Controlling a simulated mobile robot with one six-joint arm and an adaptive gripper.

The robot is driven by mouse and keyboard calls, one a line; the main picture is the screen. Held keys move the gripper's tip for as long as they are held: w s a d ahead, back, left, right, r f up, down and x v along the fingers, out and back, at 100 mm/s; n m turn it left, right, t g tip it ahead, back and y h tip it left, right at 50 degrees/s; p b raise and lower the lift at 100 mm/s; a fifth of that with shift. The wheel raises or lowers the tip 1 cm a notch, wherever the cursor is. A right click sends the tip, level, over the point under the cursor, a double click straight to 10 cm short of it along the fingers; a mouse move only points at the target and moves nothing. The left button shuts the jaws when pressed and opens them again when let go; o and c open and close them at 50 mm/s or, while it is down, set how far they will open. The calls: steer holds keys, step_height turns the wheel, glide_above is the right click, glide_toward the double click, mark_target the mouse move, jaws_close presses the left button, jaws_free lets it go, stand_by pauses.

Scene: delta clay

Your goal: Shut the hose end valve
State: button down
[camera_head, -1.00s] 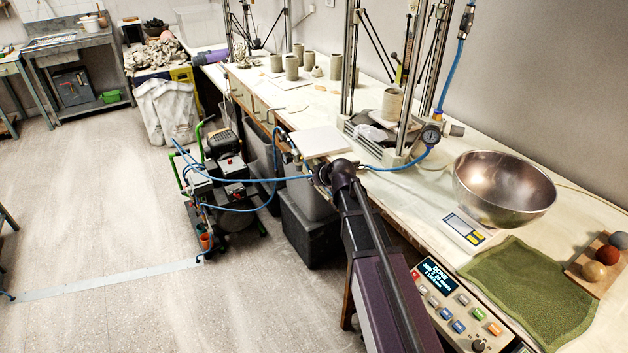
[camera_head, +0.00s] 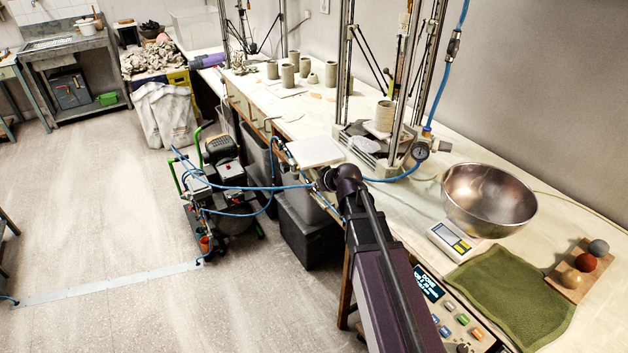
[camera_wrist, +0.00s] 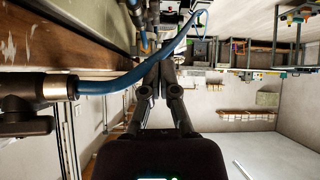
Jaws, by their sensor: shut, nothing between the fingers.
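In the wrist view a black fitting with a metal collar and a handle-like stub, which looks like the hose end valve (camera_wrist: 25,103), is at the left edge. A blue hose (camera_wrist: 110,84) runs from it and curves up to the right. My gripper (camera_wrist: 163,68) is shut and empty, its fingertips close to the hose and right of the fitting. I cannot tell whether it touches the hose. In the head view my arm reaches to the bench's front edge beside the blue hose (camera_head: 255,188); the fingertips and the valve's handle position are unclear there.
A white board (camera_head: 315,152) lies at the bench edge near my arm. The compressor (camera_head: 222,185) stands on the floor to the left, with dark bins (camera_head: 308,232) under the bench. A metal bowl (camera_head: 489,197) and green cloth (camera_head: 510,290) lie at right. Floor at left is open.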

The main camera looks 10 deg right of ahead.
steer(key=shift+p+v, duration=1.65)
steer(key=shift+v, duration=1.25)
steer(key=shift+r, duration=0.1)
